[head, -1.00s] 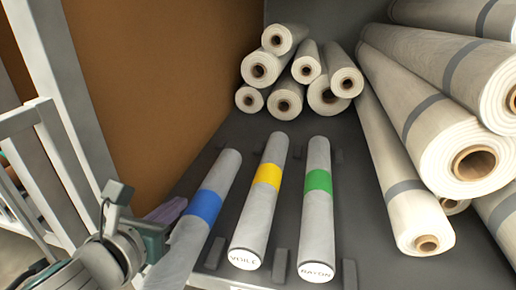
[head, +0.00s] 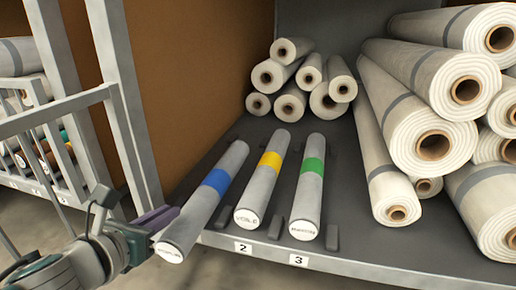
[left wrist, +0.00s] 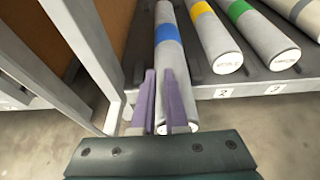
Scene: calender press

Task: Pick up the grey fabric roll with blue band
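The grey fabric roll with blue band (head: 205,200) lies lengthwise on the shelf in the head view, leftmost of three banded rolls. Its near end hangs out past the shelf's front edge. In the left wrist view the roll (left wrist: 170,65) runs away from the gripper, its blue band farther up. My left gripper (head: 158,219) is at the left of the roll's near end. In the left wrist view its purple fingers (left wrist: 160,105) stand apart, one beside the roll's left edge and one in front of the roll. Contact cannot be told. My right gripper is not in view.
A yellow-banded roll (head: 262,185) and a green-banded roll (head: 309,190) lie to the right, with small dark blocks between. Large cream rolls (head: 430,140) are stacked further right, smaller ones (head: 290,103) behind. A grey metal upright (head: 128,110) stands left of the shelf.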

